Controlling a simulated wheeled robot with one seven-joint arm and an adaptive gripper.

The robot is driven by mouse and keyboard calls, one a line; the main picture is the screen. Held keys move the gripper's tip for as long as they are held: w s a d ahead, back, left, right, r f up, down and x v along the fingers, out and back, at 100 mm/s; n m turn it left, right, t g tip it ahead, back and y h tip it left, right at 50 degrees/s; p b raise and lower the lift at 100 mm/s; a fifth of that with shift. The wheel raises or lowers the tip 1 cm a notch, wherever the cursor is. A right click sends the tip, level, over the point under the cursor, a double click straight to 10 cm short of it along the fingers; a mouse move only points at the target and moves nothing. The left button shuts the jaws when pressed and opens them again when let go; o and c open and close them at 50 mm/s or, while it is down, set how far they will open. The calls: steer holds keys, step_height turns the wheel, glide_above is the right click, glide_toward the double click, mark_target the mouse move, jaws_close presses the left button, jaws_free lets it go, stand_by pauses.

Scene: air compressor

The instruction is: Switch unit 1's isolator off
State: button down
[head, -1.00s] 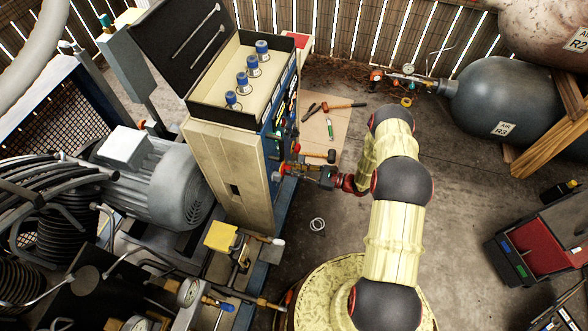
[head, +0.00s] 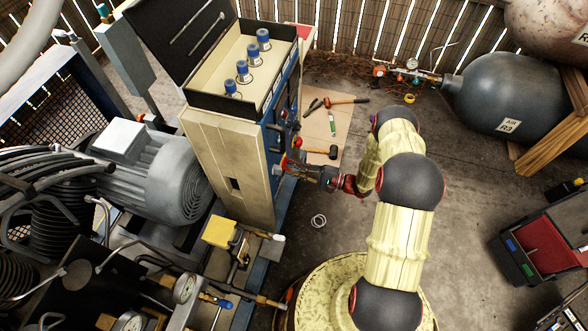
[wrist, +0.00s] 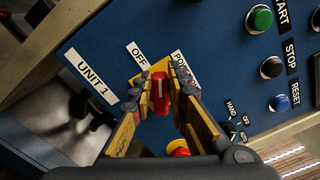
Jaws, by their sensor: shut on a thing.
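Unit 1's isolator (wrist: 160,93) is a red handle with a pale line on a yellow plate, set in the blue panel in the wrist view. The "OFF" label (wrist: 138,56) is above it to the left, and a partly covered "POWER ON" label (wrist: 184,65) is to the right. The "UNIT 1" label (wrist: 86,73) is further left. My gripper (wrist: 160,98) is shut on the red handle, one yellow-padded finger on each side. In the head view my gripper (head: 289,166) reaches the cabinet's blue front; the handle is hard to make out there.
Start (wrist: 260,19), stop (wrist: 271,67) and reset (wrist: 280,103) buttons are to the right on the panel. A red-and-yellow knob (wrist: 178,148) sits below, between the fingers. A hammer (head: 318,151) and other tools lie on a floor board behind my gripper.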

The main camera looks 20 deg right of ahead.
steer(key=n, duration=0.2)
steer(key=f+n+b, duration=0.1)
steer(key=n, duration=0.1)
steer(key=n+b, duration=0.1)
steer(key=shift+s+a+f+n, duration=0.2)
steer(key=shift+f+n, duration=0.1)
steer(key=shift+n, duration=0.1)
stand_by(0.4)
steer(key=c, duration=1.7)
jaws_free()
steer(key=shift+c, duration=0.2)
steer(key=shift+d, duration=0.15)
steer(key=v, duration=1.1)
steer(key=shift+s+d, duration=0.25)
steer(key=shift+d, duration=0.05)
